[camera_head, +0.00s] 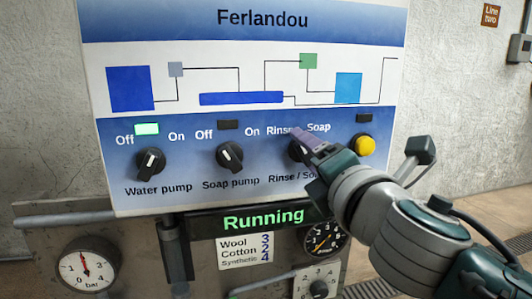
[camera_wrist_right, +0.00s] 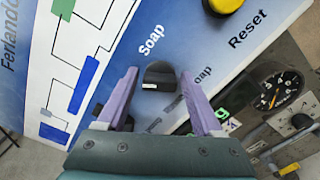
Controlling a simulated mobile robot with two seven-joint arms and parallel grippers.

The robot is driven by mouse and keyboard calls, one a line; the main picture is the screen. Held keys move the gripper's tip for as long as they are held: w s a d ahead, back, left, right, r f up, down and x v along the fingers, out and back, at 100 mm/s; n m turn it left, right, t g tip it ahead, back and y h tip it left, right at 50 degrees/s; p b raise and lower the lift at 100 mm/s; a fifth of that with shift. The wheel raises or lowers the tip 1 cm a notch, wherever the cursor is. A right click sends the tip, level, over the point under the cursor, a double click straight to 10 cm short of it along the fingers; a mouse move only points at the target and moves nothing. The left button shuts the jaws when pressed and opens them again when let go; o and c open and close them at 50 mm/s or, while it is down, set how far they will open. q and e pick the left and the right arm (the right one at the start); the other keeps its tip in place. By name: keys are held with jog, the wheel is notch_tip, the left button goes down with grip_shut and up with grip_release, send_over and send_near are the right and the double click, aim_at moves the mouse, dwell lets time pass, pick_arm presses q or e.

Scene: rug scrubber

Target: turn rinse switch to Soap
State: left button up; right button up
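The rinse/soap switch is a dark round knob on the panel, mostly hidden behind my gripper in the head view (camera_head: 295,152). In the right wrist view the knob (camera_wrist_right: 158,77) sits between my fingers, with a short white mark on its face. I cannot tell which label the mark points to. The "Soap" label (camera_wrist_right: 151,40) is above it there. My right gripper (camera_head: 308,138) is at the knob; in its wrist view the purple fingers (camera_wrist_right: 159,72) are apart, one on each side, with visible gaps. I cannot tell whether they touch it. My left gripper is out of view.
The yellow Reset button (camera_head: 365,146) is close to the right of my fingers. The soap pump knob (camera_head: 229,156) and water pump knob (camera_head: 150,162) are to the left. A green "Running" display (camera_head: 263,218), gauges and a lower dial (camera_head: 319,289) are below.

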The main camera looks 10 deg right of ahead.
grip_shut()
dwell(0.3)
jog(key=shift+f+m+b, duration=0.1)
jog(key=shift+m+b, duration=0.35)
jog(key=shift+m, duration=0.65)
jog(key=m+b, duration=0.1)
jog(key=m, duration=0.2)
jog(key=shift+m, duration=0.3)
jog(key=m, duration=0.4)
jog(key=shift+f+b, duration=0.1)
jog(key=shift+b, duration=0.3)
jog(key=shift+m, duration=1.1)
